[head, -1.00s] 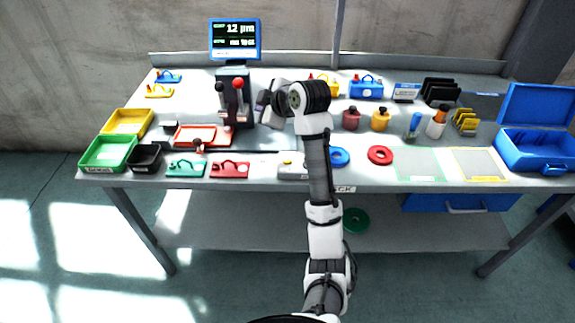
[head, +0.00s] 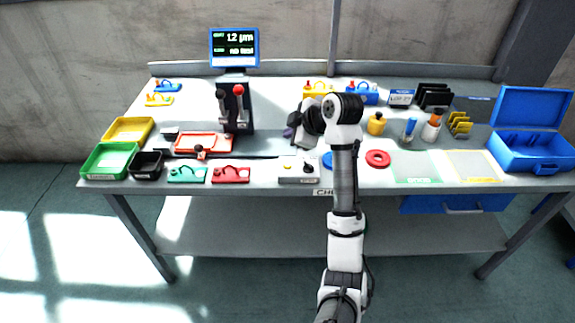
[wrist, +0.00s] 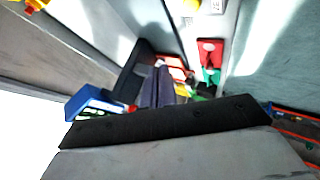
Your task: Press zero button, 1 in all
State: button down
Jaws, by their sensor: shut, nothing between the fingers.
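A grey box (head: 299,173) sits at the front edge of the bench in the head view. It carries a small yellow button (head: 286,167) and a dark knob; no lettering on them is readable, so I cannot tell which is the zero button. My gripper (head: 289,132) is behind and above the box, pointing left, apart from it and partly hidden by my wrist. In the wrist view its two dark fingers (wrist: 156,88) lie together, empty. The blue-framed display (head: 234,47) reads about 12 µm; it also shows in the wrist view (wrist: 95,103).
A black stand (head: 235,104) with red and grey knobs is left of my gripper. A red ring (head: 378,159) lies to the right. A blue toolbox (head: 533,165) stands far right.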

jog(key=b, duration=0.5)
send_over(291, 168)
jog(key=shift+f, duration=4)
jog(key=shift+f+b, duration=0.4)
jog(key=shift+f, duration=0.05)
jog(key=shift+s+f+b, duration=0.1)
jog(key=shift+f+b, duration=0.2)
jog(key=shift+f, duration=0.15)
jog(key=shift+r+p, duration=0.65)
jog(key=shift+r, duration=0.25)
notch_tip(291, 168, up, 5)
jog(key=p, duration=0.3)
jog(key=shift+p, duration=0.3)
